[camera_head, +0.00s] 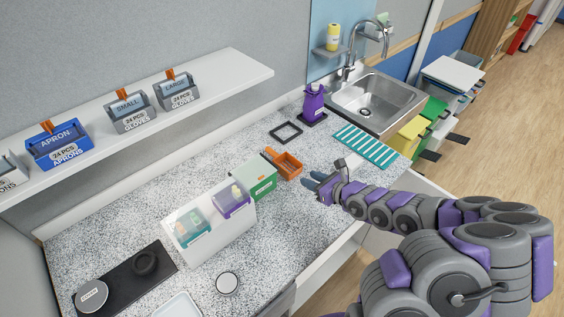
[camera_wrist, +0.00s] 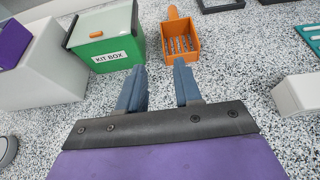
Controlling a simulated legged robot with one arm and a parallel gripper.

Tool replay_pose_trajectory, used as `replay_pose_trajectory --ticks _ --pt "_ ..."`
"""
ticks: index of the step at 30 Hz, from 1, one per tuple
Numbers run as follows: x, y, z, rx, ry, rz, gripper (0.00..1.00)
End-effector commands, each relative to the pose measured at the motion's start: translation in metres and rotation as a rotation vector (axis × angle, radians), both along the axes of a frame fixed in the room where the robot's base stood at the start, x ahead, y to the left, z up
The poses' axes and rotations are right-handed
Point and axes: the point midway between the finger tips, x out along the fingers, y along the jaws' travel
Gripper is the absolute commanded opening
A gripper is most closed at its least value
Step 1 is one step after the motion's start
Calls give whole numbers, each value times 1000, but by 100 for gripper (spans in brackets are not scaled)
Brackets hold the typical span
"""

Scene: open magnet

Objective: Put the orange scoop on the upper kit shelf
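The orange scoop (camera_head: 288,166) lies on the speckled counter beside the green kit box. In the wrist view the scoop (camera_wrist: 180,42) shows its slotted basket toward me and its handle pointing away. My gripper (camera_head: 314,181) is just above the counter, on the near right side of the scoop. In the wrist view my gripper (camera_wrist: 160,76) has its two blue fingers apart with nothing between them, short of the scoop. A long white wall shelf (camera_head: 222,84) runs above the counter and holds labelled apron and glove boxes; its right end is bare.
The green kit box (camera_head: 262,181) stands left of the scoop, beside a white bin (camera_head: 222,235). A white block (camera_wrist: 302,93) is right of my gripper.

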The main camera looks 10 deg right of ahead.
Motion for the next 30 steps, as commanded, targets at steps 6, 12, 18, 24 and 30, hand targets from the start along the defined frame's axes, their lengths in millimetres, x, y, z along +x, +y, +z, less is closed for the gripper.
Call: replay_pose_trajectory --ticks 6,12,18,24,30 --pt "20 14 -12 -4 -1 4 34" --pt "37 27 -21 -3 0 5 34" --pt "56 38 -30 -5 -2 3 34" --pt "73 50 -39 -3 -2 4 34" --pt "83 55 -42 -4 -3 2 34"
